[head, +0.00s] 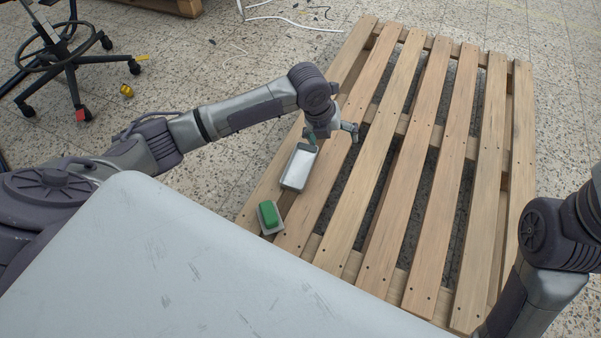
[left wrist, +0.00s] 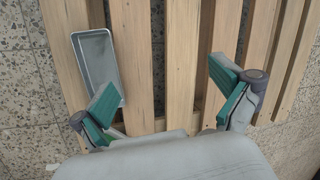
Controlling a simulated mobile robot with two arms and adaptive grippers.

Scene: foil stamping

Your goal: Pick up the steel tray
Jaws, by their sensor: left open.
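The steel tray (head: 299,169) is a shallow grey rectangle lying on the left slats of a wooden pallet (head: 408,180). It also shows in the left wrist view (left wrist: 95,58), left of centre. My left gripper (head: 334,134) is open and empty, above the pallet near the tray's far end. In the left wrist view the open fingers (left wrist: 164,88) stand wide apart; the left finger covers part of the tray's lower end. The tray lies toward the left finger's side, not centred between the fingers. My right gripper is out of view; only part of that arm shows.
A green block (head: 268,215) on a light grey base sits on the pallet just nearer than the tray. The slats right of the tray are bare. A wheeled chair (head: 68,62), a small yellow object (head: 127,91) and white cables (head: 290,18) are on the speckled floor.

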